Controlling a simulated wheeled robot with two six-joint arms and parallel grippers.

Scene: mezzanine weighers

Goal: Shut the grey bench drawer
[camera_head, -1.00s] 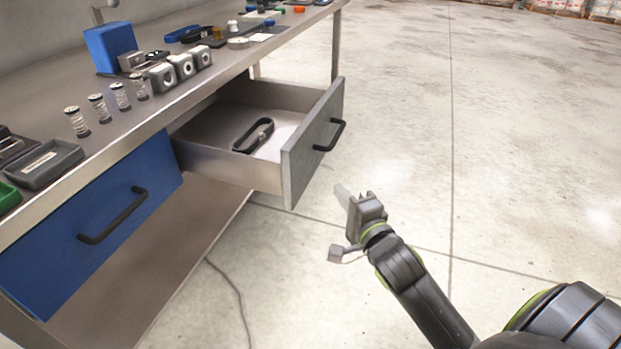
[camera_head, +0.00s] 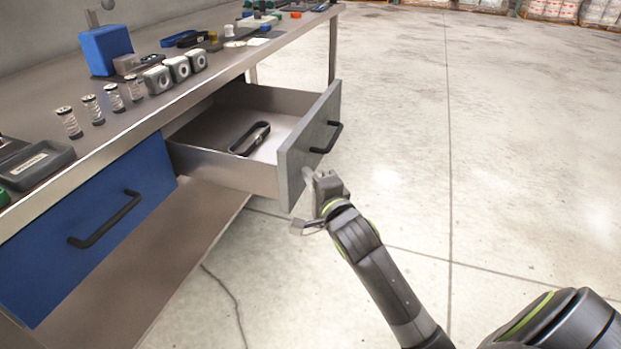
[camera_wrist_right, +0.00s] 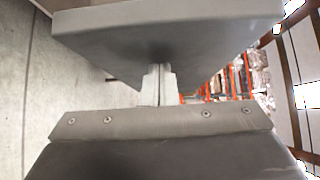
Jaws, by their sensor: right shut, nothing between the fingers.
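The grey bench drawer (camera_head: 304,142) stands pulled well out from under the bench top, with a dark strap-like item (camera_head: 250,138) lying inside. Its front carries a black bar handle (camera_head: 328,138). My right gripper (camera_head: 308,175) is shut and empty, its fingertips at the lower part of the drawer front, below the handle. In the right wrist view the shut fingers (camera_wrist_right: 158,85) reach up to a grey panel (camera_wrist_right: 165,30), the drawer front; I cannot tell for sure whether they touch it. My left gripper is not in view.
A blue drawer (camera_head: 95,235) with a black handle is shut to the left. The bench top (camera_head: 120,125) holds vials, small grey blocks, a blue box (camera_head: 105,48) and trays. Open concrete floor (camera_head: 480,150) lies to the right.

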